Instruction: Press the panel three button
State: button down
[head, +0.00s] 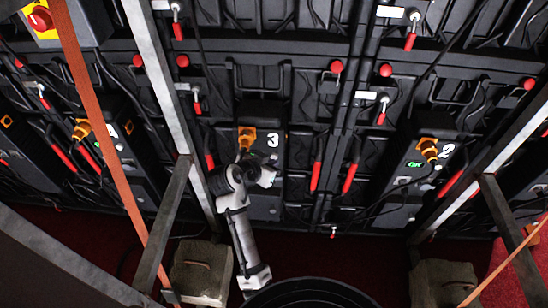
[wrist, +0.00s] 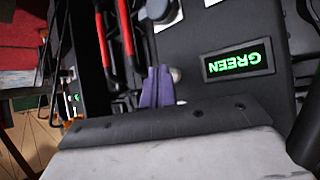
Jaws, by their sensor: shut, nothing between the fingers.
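Panel three (head: 270,160) is the dark box marked with a white 3, near the middle of the head view, with an orange connector (head: 246,136) on it. My arm reaches up in front of it and hides part of its face. In the wrist view its small display (wrist: 238,60) glows green and reads GREEN upside down. My gripper (wrist: 158,72) shows there as purple fingers, shut and empty, close to the panel face. A pale round knob, perhaps the button (wrist: 176,74), lies just right of the fingertips; whether they touch cannot be told.
Panel two (head: 418,170), with a lit green display, stands to the right. Another numbered panel (head: 118,150) stands left. Metal struts (head: 170,110), an orange strap (head: 95,120), black cables and red-handled latches (head: 316,176) surround the arm. Weights (head: 200,272) rest on the red floor.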

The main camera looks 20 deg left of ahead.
jog(key=shift+w+d+r, duration=0.1)
jog(key=shift+w+r, duration=0.4)
jog(key=shift+w, duration=0.25)
dwell(0.7)
jog(key=shift+s, duration=0.2)
jog(key=shift+s+d+r+p, duration=0.1)
jog(key=shift+s+d+p, duration=0.25)
jog(key=shift+s+p, duration=0.15)
jog(key=shift+s+d+f, duration=0.1)
jog(key=shift+s+d, duration=0.1)
jog(key=shift+s, duration=0.7)
jog(key=shift+s+d+f, duration=0.1)
jog(key=shift+s+d, duration=0.05)
jog(key=shift+s, duration=0.75)
jog(key=shift+s+d+f, duration=0.1)
jog(key=shift+s+d, duration=0.1)
jog(key=shift+s, duration=0.7)
jog(key=shift+w, duration=0.1)
